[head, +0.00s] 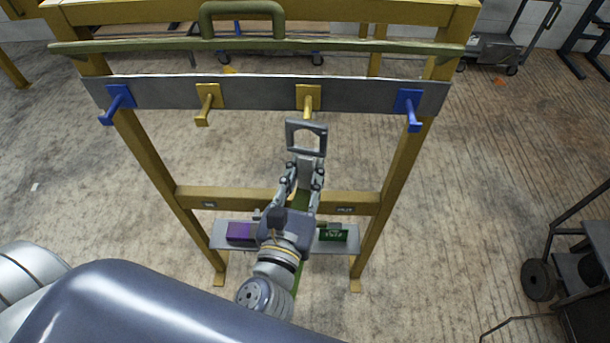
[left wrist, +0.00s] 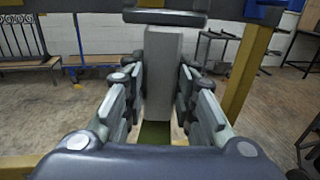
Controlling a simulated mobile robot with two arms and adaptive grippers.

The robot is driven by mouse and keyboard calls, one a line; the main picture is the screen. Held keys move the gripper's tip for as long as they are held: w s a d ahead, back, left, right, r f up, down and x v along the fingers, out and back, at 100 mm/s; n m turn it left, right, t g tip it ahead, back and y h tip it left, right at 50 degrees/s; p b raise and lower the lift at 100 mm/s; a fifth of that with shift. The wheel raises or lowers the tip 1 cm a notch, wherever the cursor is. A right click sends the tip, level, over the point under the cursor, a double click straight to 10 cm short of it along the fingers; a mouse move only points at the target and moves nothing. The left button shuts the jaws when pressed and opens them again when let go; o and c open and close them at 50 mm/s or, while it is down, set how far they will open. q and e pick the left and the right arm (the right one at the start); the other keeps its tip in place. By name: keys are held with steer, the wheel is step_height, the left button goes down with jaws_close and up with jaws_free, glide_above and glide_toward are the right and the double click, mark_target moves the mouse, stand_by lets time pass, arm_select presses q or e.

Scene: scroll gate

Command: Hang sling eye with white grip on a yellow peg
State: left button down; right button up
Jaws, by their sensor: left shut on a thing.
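My left gripper (head: 303,176) is shut on the pale grey-white grip of the sling eye (head: 306,137), a grey rectangular loop that stands upright above the fingers. In the left wrist view the grip (left wrist: 162,75) sits between the fingers (left wrist: 160,90), with the dark lower bar of the eye above it. A green strap (left wrist: 155,132) shows below the grip. The right yellow peg (head: 307,101) shows just above the eye in the head view, and I see no peg through the loop. The left yellow peg (head: 208,102) is empty. My right gripper is out of view.
A blue peg (head: 116,101) is at the left end of the grey rail (head: 260,94), another (head: 409,108) at the right. The yellow frame (head: 400,165) has a low shelf with a purple box (head: 240,232) and a green box (head: 334,233). A dark cart (head: 590,265) stands right.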

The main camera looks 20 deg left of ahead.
arm_select(q)
steer(key=shift+w+a+p, duration=0.15)
steer(key=shift+w+p, duration=0.05)
steer(key=shift+w, duration=0.35)
steer(key=shift+w+a+p, duration=0.15)
steer(key=shift+w+p, duration=0.05)
steer(key=shift+w, duration=0.35)
steer(key=w, duration=0.1)
steer(key=w+a+f, duration=0.1)
steer(key=w, duration=0.1)
steer(key=w+p, duration=0.1)
steer(key=shift+w+a+f, duration=0.15)
steer(key=shift+w+a, duration=0.05)
steer(key=shift+w, duration=0.15)
stand_by(0.4)
steer(key=c, duration=1)
jaws_free()
steer(key=shift+f, duration=0.1)
steer(key=shift+o, duration=0.2)
